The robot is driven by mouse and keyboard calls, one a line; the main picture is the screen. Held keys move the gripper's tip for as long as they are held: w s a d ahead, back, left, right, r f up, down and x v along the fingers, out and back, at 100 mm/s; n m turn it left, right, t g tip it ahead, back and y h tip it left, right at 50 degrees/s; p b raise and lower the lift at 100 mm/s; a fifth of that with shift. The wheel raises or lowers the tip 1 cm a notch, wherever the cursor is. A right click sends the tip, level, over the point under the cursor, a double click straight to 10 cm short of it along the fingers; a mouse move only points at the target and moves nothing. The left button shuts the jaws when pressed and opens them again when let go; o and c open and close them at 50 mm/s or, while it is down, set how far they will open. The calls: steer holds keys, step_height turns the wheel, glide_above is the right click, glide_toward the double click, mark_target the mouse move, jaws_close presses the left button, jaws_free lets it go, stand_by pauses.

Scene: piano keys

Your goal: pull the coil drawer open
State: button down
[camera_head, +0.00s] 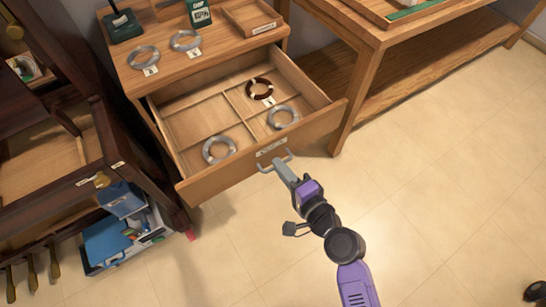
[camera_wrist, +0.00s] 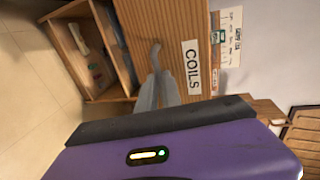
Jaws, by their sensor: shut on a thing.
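The coil drawer (camera_head: 190,186) stands pulled out from the wooden cabinet, and its divided inside shows in the head view. It holds two silvery coils (camera_head: 219,150) and one dark brown coil (camera_head: 260,88). A label reading COILS (camera_wrist: 192,67) is on the drawer front in the wrist view. My gripper (camera_head: 276,163) is at the middle of the drawer front, shut on the grey drawer handle (camera_wrist: 155,55). The fingers hide part of the handle.
Two more silvery coils (camera_head: 185,40) lie on the cabinet top (camera_head: 215,62), near a small wooden tray (camera_head: 250,17). A dark wooden piano frame (camera_head: 75,185) and a blue box (camera_head: 105,242) stand at the left. A wooden bench (camera_head: 420,80) is at the right. The floor (camera_head: 430,200) in front is largely clear.

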steer(key=shift+v, duration=0.85)
steer(key=shift+d+f, duration=0.1)
steer(key=shift+f, duration=0.1)
steer(key=c, duration=1.5)
jaws_free()
steer(key=shift+c, duration=0.2)
steer(key=shift+s, duration=0.1)
steer(key=v, duration=0.7)
steer(key=shift+s+d+b, duration=0.15)
steer(key=shift+s+b, duration=0.05)
steer(key=shift+b, duration=0.15)
steer(key=shift+r, duration=0.2)
